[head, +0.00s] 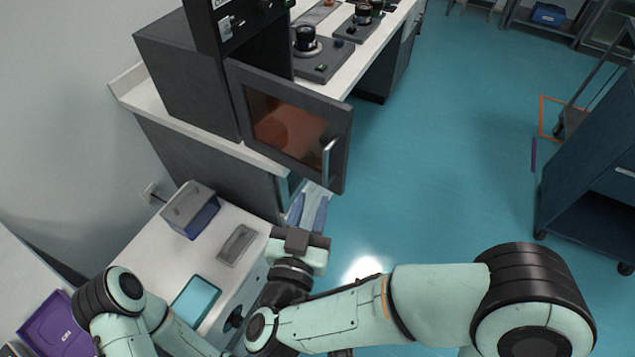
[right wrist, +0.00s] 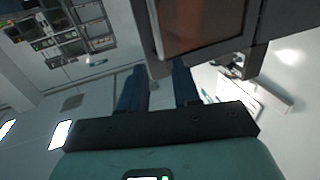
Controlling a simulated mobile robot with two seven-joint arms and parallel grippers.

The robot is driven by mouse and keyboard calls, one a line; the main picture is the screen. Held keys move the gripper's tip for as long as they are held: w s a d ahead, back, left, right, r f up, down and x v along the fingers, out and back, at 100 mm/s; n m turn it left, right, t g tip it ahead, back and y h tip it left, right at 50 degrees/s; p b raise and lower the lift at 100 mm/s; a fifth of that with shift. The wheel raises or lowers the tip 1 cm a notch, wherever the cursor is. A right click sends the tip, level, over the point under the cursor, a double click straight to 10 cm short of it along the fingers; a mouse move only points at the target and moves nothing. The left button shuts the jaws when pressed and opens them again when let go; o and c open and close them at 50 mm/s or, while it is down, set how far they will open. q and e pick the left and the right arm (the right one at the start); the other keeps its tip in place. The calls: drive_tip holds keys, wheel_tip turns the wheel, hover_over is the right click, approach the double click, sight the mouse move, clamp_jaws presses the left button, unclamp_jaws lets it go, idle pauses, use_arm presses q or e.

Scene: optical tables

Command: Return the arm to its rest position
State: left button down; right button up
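My right arm (head: 430,300) reaches in from the lower right and bends up at the wrist. Its gripper (head: 308,212) is just below the open cabinet door in the head view. Its two blue fingers are apart with nothing between them. In the right wrist view the gripper (right wrist: 158,88) is also open and empty, with the door's dark frame and brown window close above. I cannot tell whether it touches the door. My left arm (head: 125,300) is folded at the lower left; its gripper does not show.
The dark cabinet's door (head: 290,125) stands open, with a handle (head: 328,160). A grey-blue bin (head: 190,210), a grey tray (head: 237,245) and a teal-topped item (head: 195,300) are on the lower white table. A purple bin (head: 55,325) is at left.

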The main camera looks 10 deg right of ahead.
drive_tip(key=shift+v, duration=1.05)
drive_tip(key=w+f+n+g+y+p, duration=0.1)
drive_tip(key=w+f+y+p, duration=0.1)
drive_tip(key=w+f, duration=0.35)
drive_tip(key=w+f+n+g+y+p, duration=0.1)
drive_tip(key=w+f+g+y, duration=0.1)
drive_tip(key=f, duration=0.7)
drive_tip(key=s+d+f+g+y+p, duration=0.2)
drive_tip(key=d+f+g+y, duration=0.15)
drive_tip(key=f, duration=0.85)
drive_tip(key=s+d+f+g+y+p, duration=0.1)
drive_tip(key=s+f+g, duration=0.2)
drive_tip(key=s, duration=0.4)
drive_tip(key=s+d+f+m+g+y+p, duration=0.1)
drive_tip(key=s+d+f+g, duration=0.1)
drive_tip(key=s+f+g, duration=0.2)
drive_tip(key=s+d+f+g+y+p, duration=0.1)
drive_tip(key=s+d+f+g+p, duration=0.1)
drive_tip(key=s+f+g, duration=0.2)
drive_tip(key=s+f, duration=0.3)
drive_tip(key=s, duration=0.4)
drive_tip(key=shift+s+f, duration=0.15)
drive_tip(key=shift+s, duration=0.25)
